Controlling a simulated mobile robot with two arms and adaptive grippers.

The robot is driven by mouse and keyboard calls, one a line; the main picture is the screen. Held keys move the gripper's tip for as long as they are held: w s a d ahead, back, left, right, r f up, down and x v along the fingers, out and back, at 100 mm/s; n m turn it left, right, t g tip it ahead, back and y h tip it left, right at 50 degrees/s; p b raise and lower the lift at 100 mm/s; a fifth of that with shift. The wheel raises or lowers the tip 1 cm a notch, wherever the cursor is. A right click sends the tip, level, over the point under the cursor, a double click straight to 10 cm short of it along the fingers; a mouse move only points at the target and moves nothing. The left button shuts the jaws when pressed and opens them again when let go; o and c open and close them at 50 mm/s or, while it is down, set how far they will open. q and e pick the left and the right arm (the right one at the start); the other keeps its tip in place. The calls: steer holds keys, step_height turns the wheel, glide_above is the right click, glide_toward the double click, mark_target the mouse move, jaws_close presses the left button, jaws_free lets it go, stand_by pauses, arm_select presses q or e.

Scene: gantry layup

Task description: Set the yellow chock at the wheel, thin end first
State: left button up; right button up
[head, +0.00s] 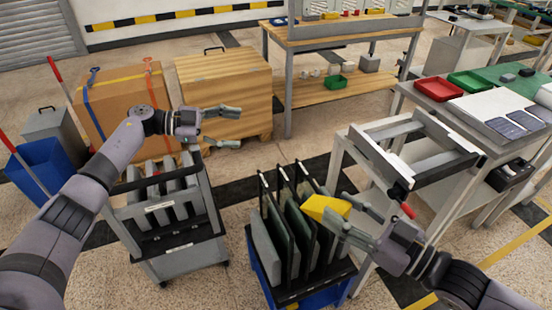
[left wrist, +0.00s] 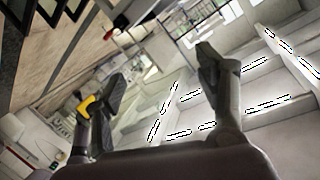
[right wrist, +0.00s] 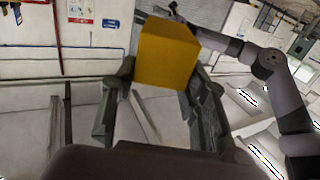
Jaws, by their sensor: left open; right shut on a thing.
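The yellow chock (head: 326,206) is held in my right gripper (head: 340,212), above the panel cart at the lower middle. In the right wrist view the chock (right wrist: 166,54) sits between the two fingers, its broad yellow face towards the camera. My left gripper (head: 240,127) is open and empty, in front of the wooden crate. Its spread fingers also show in the left wrist view (left wrist: 160,80). Small dark casters (head: 226,263) show under the grey cart; which wheel the task means is unclear.
The grey cart (head: 182,262) holds upright panels. The blue-based cart (head: 318,290) holds dark and grey panels beneath the chock. A metal frame (head: 415,150) stands on a grey stand at right. A cardboard box (head: 125,105) and wooden crate (head: 225,85) stand behind. Floor between carts is narrow.

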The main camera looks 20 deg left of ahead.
arm_select(q)
steer(key=s+d+r+m+g, duration=0.2)
steer(key=s+d+m+g, duration=0.15)
steer(key=d+g, duration=0.4)
steer(key=m+g+y, duration=0.2)
steer(key=g, duration=0.3)
glide_toward(318, 203)
steer(key=shift+n, duration=0.25)
steer(key=x, duration=0.9)
steer(key=shift+s+d+f, duration=0.1)
steer(key=shift+d+f, duration=0.05)
steer(key=shift+d, duration=0.05)
steer(key=shift+c, duration=0.4)
steer(key=c, duration=1.2)
steer(key=shift+c, duration=0.2)
arm_select(e)
steer(key=o, duration=1.3)
